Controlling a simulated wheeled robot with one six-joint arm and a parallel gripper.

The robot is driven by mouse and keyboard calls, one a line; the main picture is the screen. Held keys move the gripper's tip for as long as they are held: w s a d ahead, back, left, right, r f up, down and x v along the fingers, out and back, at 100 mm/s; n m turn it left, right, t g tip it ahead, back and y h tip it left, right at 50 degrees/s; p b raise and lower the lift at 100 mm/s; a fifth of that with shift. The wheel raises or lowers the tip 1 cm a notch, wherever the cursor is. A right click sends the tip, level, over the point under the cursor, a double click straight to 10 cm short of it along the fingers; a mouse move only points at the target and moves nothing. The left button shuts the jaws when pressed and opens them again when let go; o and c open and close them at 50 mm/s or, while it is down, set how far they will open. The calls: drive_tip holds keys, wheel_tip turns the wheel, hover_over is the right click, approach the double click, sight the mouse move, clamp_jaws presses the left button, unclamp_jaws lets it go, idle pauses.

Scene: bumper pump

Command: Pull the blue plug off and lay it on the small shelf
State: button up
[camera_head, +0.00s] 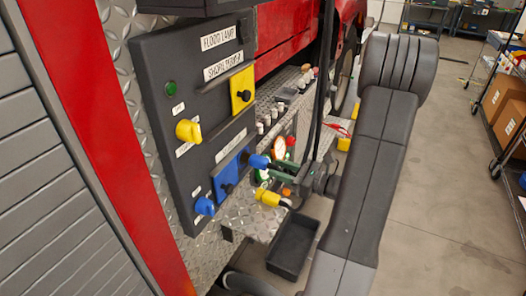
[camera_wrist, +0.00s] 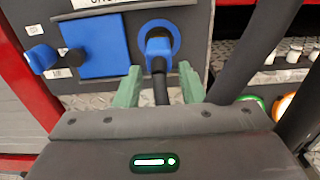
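The blue plug (camera_wrist: 158,48) sits in a round blue socket on the dark panel, its black cable hanging down. It also shows in the head view (camera_head: 258,161), beside the fingertips. My gripper (camera_wrist: 160,84) is open, with one green finger on each side of the cable just below the plug's body. Nothing is visibly squeezed. In the head view my gripper (camera_head: 273,169) reaches in from the right. A dark, shallow, open-topped tray (camera_head: 291,247) below may be the small shelf; I cannot tell. It looks empty.
The panel (camera_head: 165,90) carries a yellow knob (camera_head: 188,131), a blue knob (camera_head: 204,206), a yellow cover (camera_head: 242,90) and a blue cover (camera_head: 229,174). A yellow plug (camera_head: 268,197) is just below my gripper. Gauges and valves (camera_head: 278,146) lie behind.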

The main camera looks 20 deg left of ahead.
sight(254, 160)
drive_tip(key=o, duration=0.4)
drive_tip(key=shift+c, duration=0.2)
drive_tip(key=shift+w+a, duration=0.15)
drive_tip(key=shift+a, duration=2.1)
drive_tip(key=shift+w+a, duration=0.15)
drive_tip(key=shift+a, duration=2.1)
clamp_jaws()
drive_tip(key=shift+d, duration=0.15)
drive_tip(key=shift+s+d+b, duration=0.2)
drive_tip(key=shift+d+b, duration=0.15)
drive_tip(key=shift+d, duration=2.55)
